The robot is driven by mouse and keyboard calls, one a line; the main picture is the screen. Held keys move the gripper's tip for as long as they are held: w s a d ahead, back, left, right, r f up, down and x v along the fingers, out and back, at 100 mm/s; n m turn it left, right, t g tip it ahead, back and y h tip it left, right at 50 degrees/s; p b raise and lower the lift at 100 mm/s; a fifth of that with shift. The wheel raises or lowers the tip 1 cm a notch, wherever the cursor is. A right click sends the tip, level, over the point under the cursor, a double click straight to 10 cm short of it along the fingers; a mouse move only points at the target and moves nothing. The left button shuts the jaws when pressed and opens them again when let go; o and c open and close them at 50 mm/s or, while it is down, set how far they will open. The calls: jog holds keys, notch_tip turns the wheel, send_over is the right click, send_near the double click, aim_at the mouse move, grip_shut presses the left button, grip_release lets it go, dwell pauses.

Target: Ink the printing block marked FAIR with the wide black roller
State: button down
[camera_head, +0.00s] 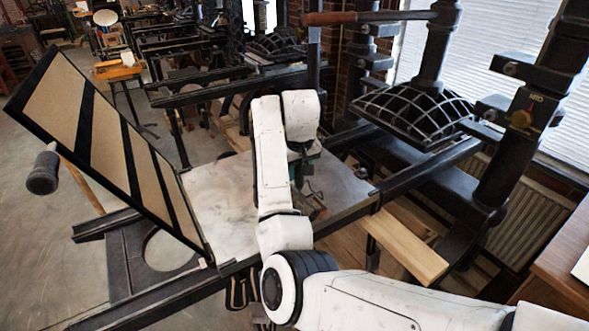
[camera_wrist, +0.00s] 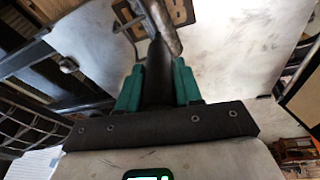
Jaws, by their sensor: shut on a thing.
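My gripper (camera_wrist: 158,84) has green fingers shut on the dark handle of a roller (camera_wrist: 157,58). Beyond the frame, a tan block with dark letters (camera_wrist: 186,12) lies on the pale press bed, partly cut off and partly behind the frame. I cannot read its whole marking. In the head view my arm hides most of the gripper and roller, and a brownish piece (camera_head: 319,206) shows just beside it on the bed.
The pale stone bed (camera_head: 215,200) is largely clear around my arm. A tilted frame with dark bars (camera_head: 110,150) rises at its left. The black ribbed platen (camera_head: 415,110) and press column stand at the right. A wooden plank (camera_head: 405,245) lies in front of them.

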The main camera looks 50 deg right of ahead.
jog(key=shift+s+d, duration=0.95)
jog(key=shift+d, duration=2.25)
jog(key=w+a, duration=0.3)
jog(key=a, duration=0.7)
jog(key=shift+p, duration=0.4)
jog(key=shift+d, duration=0.1)
jog(key=shift+r, duration=2.55)
jog(key=shift+f, duration=0.15)
jog(key=shift+m+y, duration=0.3)
jog(key=shift+m, duration=0.2)
jog(key=shift+s+a+b+x, duration=0.1)
jog(key=shift+s+x, duration=0.05)
jog(key=shift+x, duration=0.5)
jog(key=shift+s+a+b+x, duration=0.1)
jog(key=shift+x, duration=0.6)
jog(key=shift+s+a+b+x, duration=0.1)
jog(key=shift+s+x, duration=0.05)
jog(key=shift+x, duration=0.5)
jog(key=shift+f, duration=0.45)
